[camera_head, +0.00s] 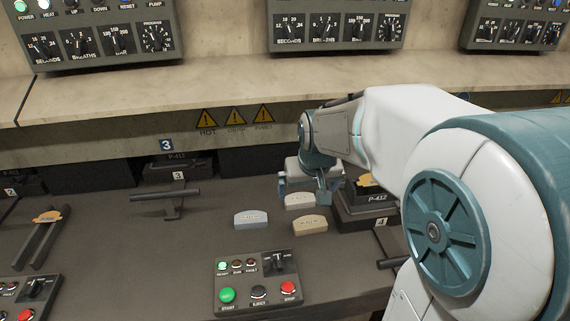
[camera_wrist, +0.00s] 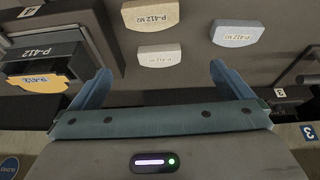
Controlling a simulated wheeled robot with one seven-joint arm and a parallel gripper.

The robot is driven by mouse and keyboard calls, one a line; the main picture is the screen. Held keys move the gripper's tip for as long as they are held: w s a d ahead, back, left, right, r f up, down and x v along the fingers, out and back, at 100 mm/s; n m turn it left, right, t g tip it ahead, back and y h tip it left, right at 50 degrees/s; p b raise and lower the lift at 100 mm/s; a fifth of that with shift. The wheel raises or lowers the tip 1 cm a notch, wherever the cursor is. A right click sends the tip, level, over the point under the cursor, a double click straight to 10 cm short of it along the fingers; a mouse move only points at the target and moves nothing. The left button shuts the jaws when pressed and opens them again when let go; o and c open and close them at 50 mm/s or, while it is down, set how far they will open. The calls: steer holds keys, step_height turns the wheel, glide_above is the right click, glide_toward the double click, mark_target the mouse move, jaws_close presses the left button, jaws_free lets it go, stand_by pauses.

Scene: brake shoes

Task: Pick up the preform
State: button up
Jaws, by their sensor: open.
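Three small arched blocks that look like preforms lie on the dark table: a white one (camera_head: 300,200), a tan one (camera_head: 310,226) and a blue-grey one (camera_head: 251,219). In the wrist view the white block (camera_wrist: 160,55) lies just ahead of the fingertips, within the gap between them. The tan block (camera_wrist: 151,14) is beyond it and the grey block (camera_wrist: 236,33) is to the right; both carry P-412 lettering. My gripper (camera_head: 304,191) is open and empty, close to the white block. Its two blue fingers (camera_wrist: 161,72) stand wide apart.
A black P-412 press (camera_head: 378,199) with an orange-yellow piece stands right beside my gripper. A dark T-shaped handle (camera_head: 165,195) is at left. Bare table lies left of the blocks.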

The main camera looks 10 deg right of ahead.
steer(key=w, duration=0.4)
glide_toward(300, 199)
step_height(300, 199, down, 3)
steer(key=shift+s+a, duration=0.1)
steer(key=shift+a, duration=0.05)
steer(key=shift+w+r+p+x, duration=0.1)
steer(key=shift+w+x, duration=0.1)
steer(key=shift+x, duration=0.8)
steer(key=shift+w+r+p+x, duration=0.1)
steer(key=shift+w+x, duration=0.1)
steer(key=shift+x, duration=0.85)
steer(key=shift+w+r+p+x, duration=0.1)
steer(key=shift+w+x, duration=0.1)
steer(key=shift+x, duration=0.8)
steer(key=c, duration=1.1)
